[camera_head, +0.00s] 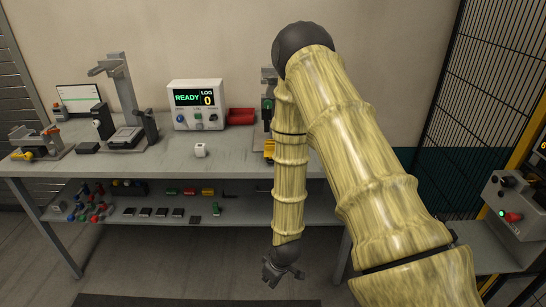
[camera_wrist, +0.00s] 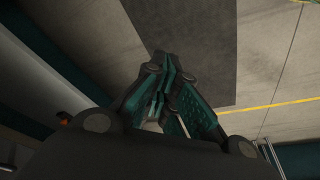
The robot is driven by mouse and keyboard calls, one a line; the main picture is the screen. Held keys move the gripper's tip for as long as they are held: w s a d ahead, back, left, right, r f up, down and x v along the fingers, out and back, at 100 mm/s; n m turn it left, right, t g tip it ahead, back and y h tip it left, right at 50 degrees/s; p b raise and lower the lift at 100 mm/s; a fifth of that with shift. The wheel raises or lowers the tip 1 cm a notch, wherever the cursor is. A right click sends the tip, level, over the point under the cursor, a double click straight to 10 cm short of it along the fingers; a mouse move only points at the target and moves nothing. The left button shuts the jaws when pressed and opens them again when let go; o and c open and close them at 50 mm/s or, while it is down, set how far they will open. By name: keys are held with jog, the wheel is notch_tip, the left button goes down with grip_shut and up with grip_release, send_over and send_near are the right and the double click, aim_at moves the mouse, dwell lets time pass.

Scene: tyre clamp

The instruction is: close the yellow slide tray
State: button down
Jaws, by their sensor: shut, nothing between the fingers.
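My gripper (camera_head: 280,278) hangs low in front of the bench, below the lower shelf's level and apart from everything. In the wrist view my gripper (camera_wrist: 172,62) shows its teal-padded fingers together with nothing between them, over the floor. A small yellow part (camera_head: 269,149) shows at the foot of a dark upright device (camera_head: 268,100) on the bench, just left of my arm. It may be the yellow slide tray; my arm hides much of it, so I cannot tell how far it is out.
Small parts fill the lower shelf. A control box (camera_head: 515,205) and mesh fence (camera_head: 495,80) stand at right.

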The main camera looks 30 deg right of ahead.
jog(key=w+d+r+n+t+p, duration=0.1)
jog(key=w+d+r+n+p, duration=0.1)
jog(key=w+d+r, duration=0.65)
jog(key=w+d+r+n+t+p, duration=0.15)
jog(key=w+d+r+n, duration=0.35)
jog(key=r, duration=0.7)
jog(key=w+d+r+t+p, duration=0.1)
jog(key=w+d+r+t, duration=0.1)
jog(key=w+d+r, duration=0.55)
jog(key=shift+g, duration=0.25)
jog(key=shift+w+a+f+p, duration=0.1)
jog(key=shift+w+f+p, duration=0.9)
jog(key=shift+w, duration=0.5)
jog(key=shift+w+a+f+p, duration=0.1)
jog(key=shift+w+f+p, duration=0.65)
jog(key=shift+w+f, duration=0.55)
jog(key=shift+w+a+f+p, duration=0.1)
jog(key=shift+w+f+p, duration=0.8)
jog(key=shift+w, duration=0.75)
jog(key=shift+w+d, duration=0.15)
jog(key=shift+w, duration=0.1)
jog(key=shift+f, duration=0.1)
